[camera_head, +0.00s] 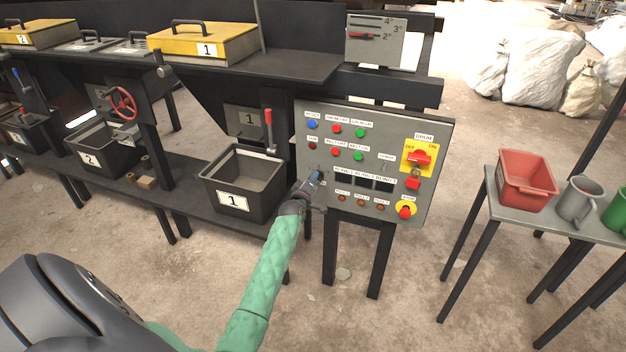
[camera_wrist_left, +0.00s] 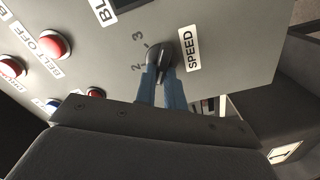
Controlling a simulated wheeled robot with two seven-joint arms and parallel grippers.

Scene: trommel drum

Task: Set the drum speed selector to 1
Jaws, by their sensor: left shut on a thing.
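The grey control panel (camera_head: 437,135) stands in front of me. The drum speed selector is a black knob (camera_wrist_left: 168,56) with a "SPEED" label (camera_wrist_left: 190,48) beside it and the numbers 2 and 3 showing. The number 1 is not visible, and I cannot tell exactly which number the knob points to. My left gripper (camera_head: 316,177), which also shows in the left wrist view (camera_wrist_left: 162,85), is shut on the knob with its blue fingers on either side of it. In the head view the gripper hides the selector. My right gripper is not in view.
Push buttons, including a red one (camera_wrist_left: 54,44), sit close to the left fingers. The panel also has a yellow drum switch (camera_head: 420,156) and a stop button (camera_head: 405,211). A black bin (camera_head: 240,184) marked 1 stands left of the panel; a table (camera_head: 500,213) stands right.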

